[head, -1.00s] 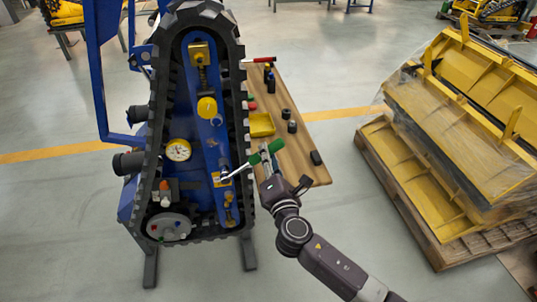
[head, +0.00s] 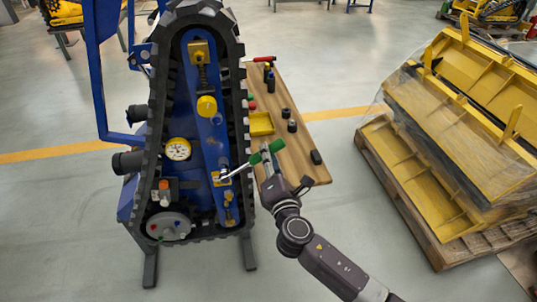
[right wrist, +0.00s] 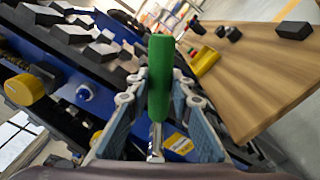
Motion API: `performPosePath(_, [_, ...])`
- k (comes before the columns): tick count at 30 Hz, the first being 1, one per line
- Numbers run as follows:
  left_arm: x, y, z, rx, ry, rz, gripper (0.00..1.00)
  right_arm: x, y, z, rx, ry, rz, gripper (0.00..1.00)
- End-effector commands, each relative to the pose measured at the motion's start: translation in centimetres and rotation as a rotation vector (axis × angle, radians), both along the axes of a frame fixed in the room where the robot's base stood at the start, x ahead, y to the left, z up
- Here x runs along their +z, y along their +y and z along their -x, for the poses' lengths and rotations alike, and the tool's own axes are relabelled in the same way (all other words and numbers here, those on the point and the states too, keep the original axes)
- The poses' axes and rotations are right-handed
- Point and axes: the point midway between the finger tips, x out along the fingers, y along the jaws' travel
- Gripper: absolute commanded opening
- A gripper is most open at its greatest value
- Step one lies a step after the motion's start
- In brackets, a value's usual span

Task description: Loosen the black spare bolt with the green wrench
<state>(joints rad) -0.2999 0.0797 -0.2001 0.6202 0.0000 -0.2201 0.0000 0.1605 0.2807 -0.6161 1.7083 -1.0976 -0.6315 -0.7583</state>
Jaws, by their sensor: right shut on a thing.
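The green wrench (head: 276,146) has a green handle and a bright metal shaft. My right gripper (head: 267,159) is shut on its handle, to the right of the tracked carrier (head: 243,100). The shaft runs left and slightly down across the track to a small fitting near a yellow block on the blue panel (head: 200,150). The wrench head is at that fitting; whether it is seated on a bolt is too small to tell. In the right wrist view the green handle (right wrist: 160,75) stands between the fingers of my right gripper (right wrist: 158,105). I cannot make out the black spare bolt for certain.
A wooden table (head: 300,160) beside the carrier bears a yellow tray (head: 261,124), black round parts (head: 292,126) and a black block (head: 316,157). A pallet (head: 420,215) with yellow wrapped parts stands at the right. The floor between table and pallet is clear.

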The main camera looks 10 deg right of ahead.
Motion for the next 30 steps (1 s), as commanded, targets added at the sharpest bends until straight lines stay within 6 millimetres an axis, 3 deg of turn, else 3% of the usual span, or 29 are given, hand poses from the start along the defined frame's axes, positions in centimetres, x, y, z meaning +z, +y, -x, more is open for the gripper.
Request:
performPosePath(18, [0.3, 0.0, 0.0, 0.0, 0.0, 0.0, 0.4, 0.1, 0.0, 3.0, 0.0, -0.002, -0.001, 0.0])
performPosePath(30, [0.4, 0.0, 0.0, 0.0, 0.0, 0.0, 0.4, 0.2, 0.0, 3.4, -0.001, -0.003, 0.0, 0.0])
